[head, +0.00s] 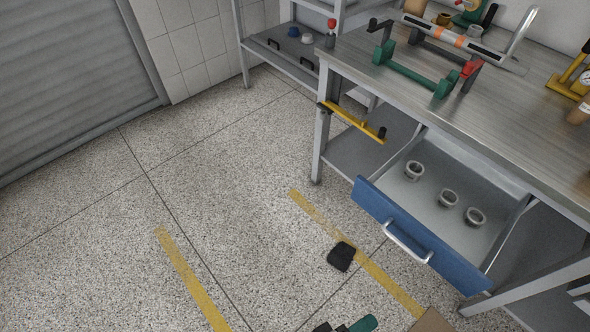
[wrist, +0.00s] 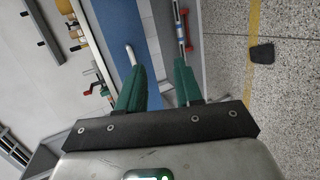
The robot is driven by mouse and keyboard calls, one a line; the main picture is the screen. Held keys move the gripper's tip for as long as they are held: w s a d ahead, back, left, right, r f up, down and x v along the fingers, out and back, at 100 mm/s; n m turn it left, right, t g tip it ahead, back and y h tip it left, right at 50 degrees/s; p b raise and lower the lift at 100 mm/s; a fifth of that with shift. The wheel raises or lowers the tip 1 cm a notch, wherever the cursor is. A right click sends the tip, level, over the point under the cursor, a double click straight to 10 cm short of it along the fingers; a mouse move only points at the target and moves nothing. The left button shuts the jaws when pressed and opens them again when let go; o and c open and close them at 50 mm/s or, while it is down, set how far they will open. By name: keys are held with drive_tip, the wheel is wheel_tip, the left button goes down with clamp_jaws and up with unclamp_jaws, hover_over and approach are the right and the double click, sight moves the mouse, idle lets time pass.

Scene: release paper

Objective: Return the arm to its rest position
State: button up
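My gripper (wrist: 159,66) shows in the wrist view with two green fingers apart and nothing visible between them. In the head view only a small green and black part of my gripper (head: 347,326) shows at the bottom edge, low over the floor in front of the drawer; the rest of my arm is out of frame.
The workbench (head: 520,120) holds a green-handled tool (head: 415,75) and other items. A yellow bar (head: 352,121) juts from its left side. A black object (head: 341,256) lies on the floor by a yellow line. A brown piece (head: 432,321) shows at the bottom edge. Floor at left is clear.

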drive_tip(key=s+d+r+m+g+y+p, duration=0.1)
drive_tip(key=s+d+m+g+y, duration=0.1)
drive_tip(key=d+y, duration=0.3)
drive_tip(key=s+d+r+m+g+y+p, duration=0.1)
drive_tip(key=s+d+m+g+y, duration=0.1)
drive_tip(key=d+y, duration=0.4)
drive_tip(key=shift+d+m+g, duration=0.7)
drive_tip(key=shift+d+m, duration=0.6)
drive_tip(key=shift+d, duration=0.4)
